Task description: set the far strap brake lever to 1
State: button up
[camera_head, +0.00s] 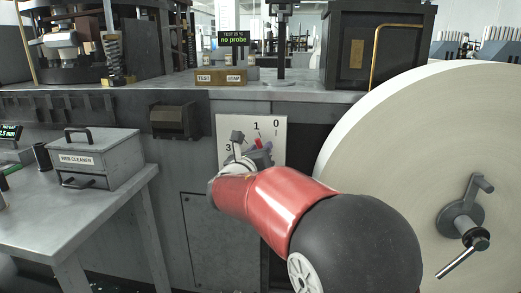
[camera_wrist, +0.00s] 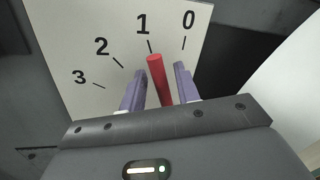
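A white dial plate marked 0 to 3 (camera_head: 274,150) is on the machine front in the head view; it also fills the upper wrist view (camera_wrist: 75,45). The red lever (camera_wrist: 158,78) stands in front of it, its tip just below the 1 mark. My gripper (camera_wrist: 158,85) has its two purple fingers on either side of the lever, with gaps visible, so it looks open around it. In the head view my red and black arm hides most of the gripper and the lower plate; a little of the red lever (camera_head: 268,145) shows.
A large pale reel (camera_head: 440,120) with a crank (camera_head: 465,215) stands close to the right of my arm. A grey table (camera_head: 100,215) with a web cleaner box (camera_head: 95,160) is at left. A machine ledge (camera_head: 150,92) runs above the plate.

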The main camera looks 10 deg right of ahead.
jog(key=v, duration=0.7)
jog(key=shift+s, duration=0.1)
jog(key=s+d+f+m+g+y+p, duration=0.1)
jog(key=s+d+f+m+g, duration=0.2)
jog(key=s+d+m+g, duration=0.35)
jog(key=s+d+f+m+g+p, duration=0.1)
jog(key=s+d+f+m+g, duration=0.2)
jog(key=s+d+m, duration=0.7)
jog(key=s+a+f+m+y, duration=0.3)
jog(key=s+a+m+y, duration=0.1)
jog(key=s+m, duration=0.3)
jog(key=s+a+f+m+g+y+p, duration=0.1)
jog(key=s+a+f+m+y, duration=0.2)
jog(key=s+m, duration=0.5)
jog(key=shift+s+a+m+y, duration=0.25)
jog(key=shift+a+m+y, duration=0.35)
jog(key=shift+a+m, duration=0.65)
jog(key=shift+d, duration=0.15)
